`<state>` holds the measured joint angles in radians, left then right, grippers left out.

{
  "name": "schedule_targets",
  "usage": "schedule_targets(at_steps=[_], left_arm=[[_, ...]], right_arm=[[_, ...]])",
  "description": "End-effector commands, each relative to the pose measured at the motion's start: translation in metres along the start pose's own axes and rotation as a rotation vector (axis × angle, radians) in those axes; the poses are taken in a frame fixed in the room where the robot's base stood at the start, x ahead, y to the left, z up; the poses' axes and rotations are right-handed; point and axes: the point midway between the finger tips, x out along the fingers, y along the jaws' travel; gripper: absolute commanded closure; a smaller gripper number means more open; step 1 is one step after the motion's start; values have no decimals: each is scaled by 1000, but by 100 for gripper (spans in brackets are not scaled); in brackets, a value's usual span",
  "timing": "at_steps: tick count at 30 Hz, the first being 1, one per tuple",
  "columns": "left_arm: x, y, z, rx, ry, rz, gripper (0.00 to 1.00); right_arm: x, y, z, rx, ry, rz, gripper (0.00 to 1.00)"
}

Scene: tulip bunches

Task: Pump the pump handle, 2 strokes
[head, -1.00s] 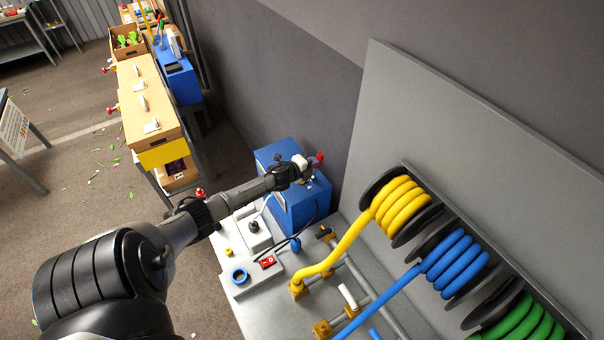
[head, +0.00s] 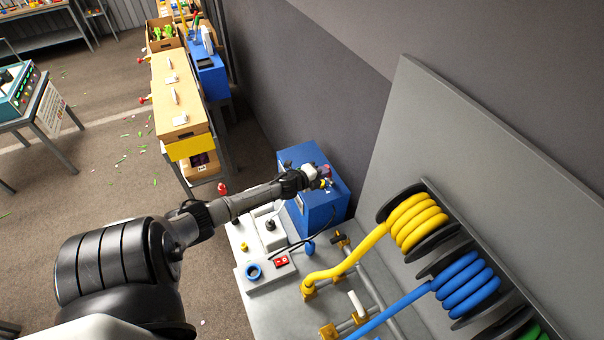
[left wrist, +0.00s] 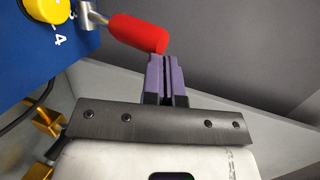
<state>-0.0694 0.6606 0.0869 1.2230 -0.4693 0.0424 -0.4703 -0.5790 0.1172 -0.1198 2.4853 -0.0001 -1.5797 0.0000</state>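A red cylindrical grip (left wrist: 138,33) on a short metal arm sticks out from a blue panel in the left wrist view; it looks like the pump handle. The blue panel belongs to the blue box (head: 318,206) at the wall end of the bench. My left gripper (head: 325,176) is at the top of this box in the head view. Its purple fingers (left wrist: 167,66) are close together with nothing visible between them. Their tips are at the free end of the red grip; I cannot tell whether they touch it. My right gripper is not in view.
A yellow dial knob (left wrist: 47,10) is beside the handle. The bench (head: 262,314) carries a white unit with a red switch (head: 281,261), a blue ring (head: 254,271) and yellow and blue hoses. Hose reels (head: 415,222) stand at right. Cardboard boxes (head: 180,98) are behind.

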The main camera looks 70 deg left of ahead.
Motion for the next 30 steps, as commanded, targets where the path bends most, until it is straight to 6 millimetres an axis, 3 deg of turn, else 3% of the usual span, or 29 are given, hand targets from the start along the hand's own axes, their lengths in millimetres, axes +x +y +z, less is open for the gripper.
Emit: schedule_targets(at_steps=[6,15,30], left_arm=[[-36,0,0,1,1,2,100],[-71,-3,1,1,-1,2,100],[-84,-5,1,0,-2,1,100]], right_arm=[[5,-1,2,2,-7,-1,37],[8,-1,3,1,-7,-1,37],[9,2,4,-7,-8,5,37]])
